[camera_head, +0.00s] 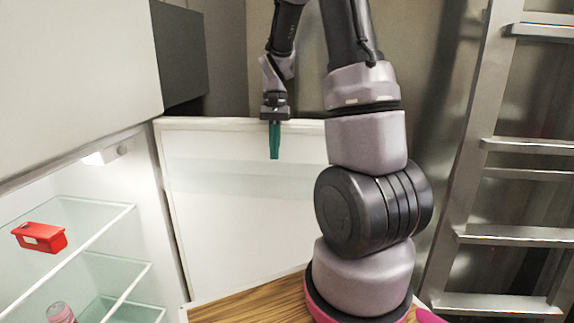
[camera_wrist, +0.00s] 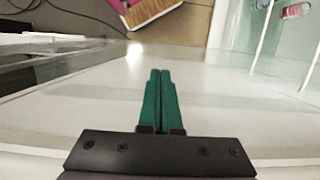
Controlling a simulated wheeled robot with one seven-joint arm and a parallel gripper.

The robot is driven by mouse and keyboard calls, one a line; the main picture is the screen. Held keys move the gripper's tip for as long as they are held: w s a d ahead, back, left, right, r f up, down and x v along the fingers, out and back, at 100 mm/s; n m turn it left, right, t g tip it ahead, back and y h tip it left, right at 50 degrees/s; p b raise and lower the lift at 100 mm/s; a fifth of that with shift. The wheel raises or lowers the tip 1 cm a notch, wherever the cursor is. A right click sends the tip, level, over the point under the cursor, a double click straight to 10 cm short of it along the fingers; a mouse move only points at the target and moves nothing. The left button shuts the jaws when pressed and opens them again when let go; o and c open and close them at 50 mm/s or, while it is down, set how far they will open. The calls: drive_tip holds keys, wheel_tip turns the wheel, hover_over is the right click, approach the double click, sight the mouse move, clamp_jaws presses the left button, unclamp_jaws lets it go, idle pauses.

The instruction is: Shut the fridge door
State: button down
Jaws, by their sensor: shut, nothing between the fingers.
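The fridge door (camera_head: 235,210) is a white panel standing open, hinged at the right side of the lit fridge interior (camera_head: 75,255). My gripper (camera_head: 275,156) has green fingers pressed together and points down in front of the door's inner face, near its top edge. In the wrist view, my gripper (camera_wrist: 161,75) is shut and empty over the pale, glossy door surface (camera_wrist: 90,110). I cannot tell whether the fingers touch the door.
A red box (camera_head: 39,237) sits on an upper glass shelf, and a pink-red can (camera_head: 60,312) stands lower down. A metal ladder-like rack (camera_head: 515,170) is at the right. A white cabinet (camera_head: 75,75) hangs above the fridge.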

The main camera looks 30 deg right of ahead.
sight(273, 179)
drive_tip(key=x, duration=0.8)
drive_tip(key=shift+a+f, duration=0.1)
drive_tip(key=shift+f, duration=0.25)
drive_tip(key=shift+s+f, duration=0.1)
drive_tip(key=shift+f, duration=0.1)
drive_tip(key=shift+a, duration=0.1)
